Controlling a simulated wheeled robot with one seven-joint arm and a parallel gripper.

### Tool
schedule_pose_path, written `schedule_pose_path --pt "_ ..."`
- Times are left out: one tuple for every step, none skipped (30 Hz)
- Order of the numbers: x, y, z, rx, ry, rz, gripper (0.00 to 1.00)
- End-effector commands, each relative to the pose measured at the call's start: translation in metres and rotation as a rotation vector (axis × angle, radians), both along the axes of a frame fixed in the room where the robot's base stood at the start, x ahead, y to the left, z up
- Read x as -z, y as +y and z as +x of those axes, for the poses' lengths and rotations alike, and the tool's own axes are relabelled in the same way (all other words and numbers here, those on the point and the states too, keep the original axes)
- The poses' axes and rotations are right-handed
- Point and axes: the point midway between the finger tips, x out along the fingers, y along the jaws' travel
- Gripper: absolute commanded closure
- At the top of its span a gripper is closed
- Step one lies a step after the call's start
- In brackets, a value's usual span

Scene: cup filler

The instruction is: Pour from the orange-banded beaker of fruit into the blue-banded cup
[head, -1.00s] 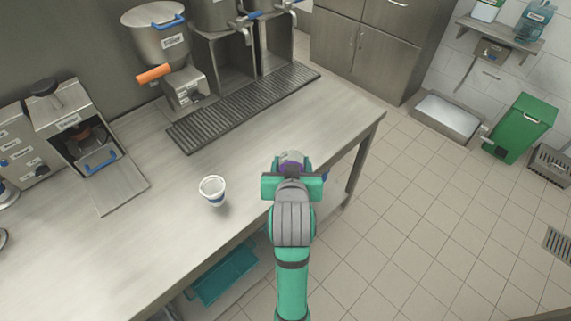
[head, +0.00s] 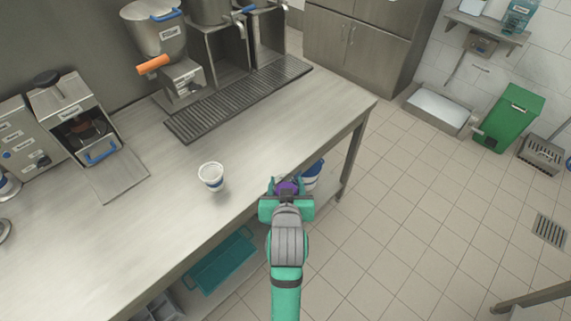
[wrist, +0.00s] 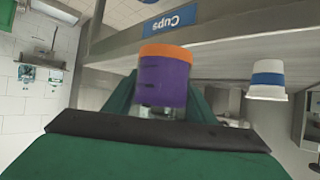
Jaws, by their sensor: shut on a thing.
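The blue-banded cup (head: 211,176) stands upright on the steel counter near its front edge; it is white with a blue band. It also shows in the wrist view (wrist: 268,80) at the right. My gripper (head: 288,186) is at the counter's front edge, to the right of the cup and apart from it. It is shut on the orange-banded beaker (wrist: 163,78), which looks purple with an orange band at its rim in the wrist view. In the head view only a purple bit of the beaker (head: 288,187) shows between the fingers. Its contents are hidden.
The steel counter (head: 270,130) is clear around the cup. Behind stand dispensers (head: 155,30) with a drip grating (head: 235,100). A machine (head: 85,130) stands at the left. A blue bin (head: 313,175) is under the counter, and a teal tray (head: 218,262) is on the lower shelf.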

Motion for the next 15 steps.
schedule_pose_path --pt "0.017 0.000 -0.003 0.000 0.009 0.001 0.78" --pt "0.029 0.001 -0.005 0.000 0.010 0.001 0.78" --pt "0.044 0.002 -0.007 -0.002 0.011 0.001 0.78" --pt "0.059 0.003 -0.009 -0.003 0.013 0.002 0.78" --pt "0.074 0.003 -0.012 -0.004 0.013 0.002 0.78" --pt "0.097 0.004 -0.015 -0.005 0.015 0.002 0.78" --pt "0.114 0.005 -0.017 -0.006 0.016 0.001 0.78" --pt "0.131 0.007 -0.019 -0.009 0.016 0.000 0.78" --pt "0.152 0.008 -0.021 -0.010 0.015 0.000 0.78" --pt "0.168 0.008 -0.023 -0.010 0.014 0.000 0.78" --pt "0.182 0.008 -0.024 -0.011 0.012 0.001 0.78" --pt "0.200 0.009 -0.026 -0.011 0.010 0.000 0.78" --pt "0.212 0.008 -0.027 -0.011 0.009 0.000 0.78" --pt "0.224 0.008 -0.029 -0.010 0.008 0.000 0.78" --pt "0.238 0.008 -0.030 -0.009 0.007 0.000 0.78"
